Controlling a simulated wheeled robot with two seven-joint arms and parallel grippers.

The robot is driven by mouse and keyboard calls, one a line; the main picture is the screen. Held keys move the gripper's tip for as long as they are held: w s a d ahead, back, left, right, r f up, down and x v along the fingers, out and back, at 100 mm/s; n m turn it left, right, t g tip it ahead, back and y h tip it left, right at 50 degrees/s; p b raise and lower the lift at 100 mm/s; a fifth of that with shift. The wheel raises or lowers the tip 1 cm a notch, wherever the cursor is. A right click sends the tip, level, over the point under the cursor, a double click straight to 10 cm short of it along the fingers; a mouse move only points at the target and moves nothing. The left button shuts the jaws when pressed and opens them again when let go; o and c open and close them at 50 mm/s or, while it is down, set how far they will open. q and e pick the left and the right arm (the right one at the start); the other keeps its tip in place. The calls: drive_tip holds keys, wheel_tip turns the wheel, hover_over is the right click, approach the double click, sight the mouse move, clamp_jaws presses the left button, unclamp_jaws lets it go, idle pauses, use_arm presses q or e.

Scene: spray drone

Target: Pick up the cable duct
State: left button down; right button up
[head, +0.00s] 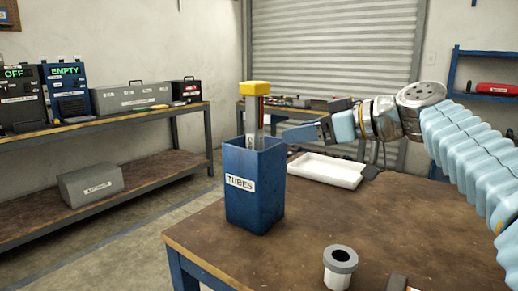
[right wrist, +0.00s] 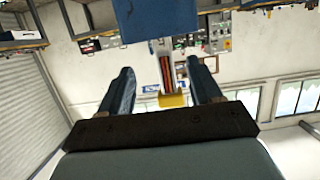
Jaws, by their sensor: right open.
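A tall grey duct with a yellow cap (head: 256,89), which I take to be the cable duct, stands upright in a blue bin labelled TUBES (head: 254,208). Dark and red strands show along its side. My right gripper (head: 285,135) is open and empty, just right of the duct and above the bin's rim. In the right wrist view, which is upside down, the duct's yellow cap (right wrist: 172,100) appears between the two spread blue fingers (right wrist: 163,80), with no visible contact. The duct's lower part is hidden inside the bin. My left gripper is not in view.
The bin stands on a brown table (head: 330,215). A white tray (head: 327,170) lies behind it, under my right arm. A grey cup-like part (head: 339,268) stands at the front. A side bench (head: 110,128) at the left holds boxes. The table around the bin is mostly clear.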

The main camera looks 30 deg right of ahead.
sight(261, 139)
drive_tip(key=x, duration=0.7)
drive_tip(key=shift+w+f+p, duration=0.1)
drive_tip(key=shift+w+p, duration=0.05)
drive_tip(key=shift+p, duration=0.25)
drive_tip(key=p+x, duration=0.1)
drive_tip(key=x, duration=0.3)
drive_tip(key=shift+w+a+f, duration=0.1)
drive_tip(key=shift+w+a, duration=0.05)
drive_tip(key=shift+w+a+f, duration=0.15)
drive_tip(key=shift+w, duration=0.25)
drive_tip(key=shift+c, duration=0.2)
clamp_jaws()
